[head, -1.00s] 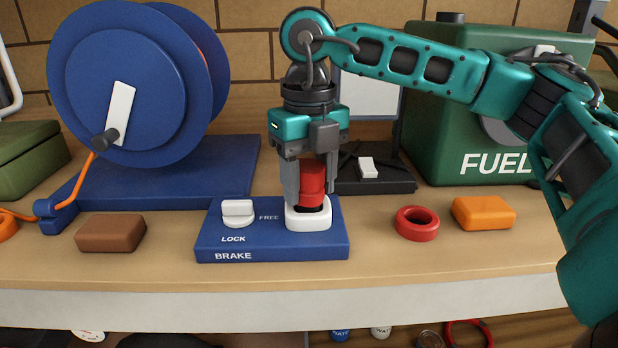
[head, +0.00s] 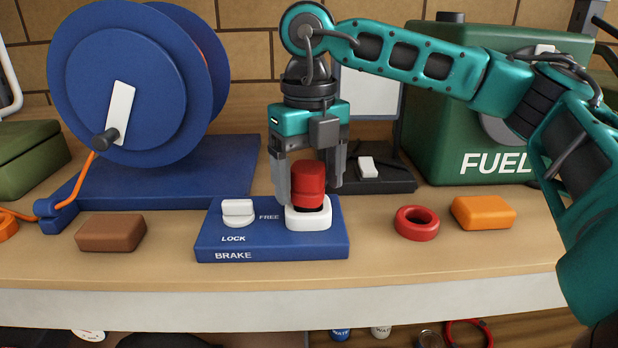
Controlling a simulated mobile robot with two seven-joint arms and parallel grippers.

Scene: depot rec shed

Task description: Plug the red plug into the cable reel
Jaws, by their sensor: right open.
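The cable reel (head: 115,85) is a large blue drum with a white crank arm, standing on a blue base at the back left. In front is its blue brake panel (head: 270,246), marked LOCK, FREE and BRAKE, with a white knob (head: 238,212) and a white socket (head: 308,218). The red plug (head: 308,183) stands upright at the white socket; how deep it sits I cannot tell. My right gripper (head: 309,190) is open, its fingers apart on either side of the plug. My left gripper is out of view.
A brown block (head: 111,233) lies left of the panel. A red ring (head: 417,223) and an orange block (head: 483,212) lie to its right. A green FUEL can (head: 490,130) and a black stand (head: 372,182) are behind. The bench front is clear.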

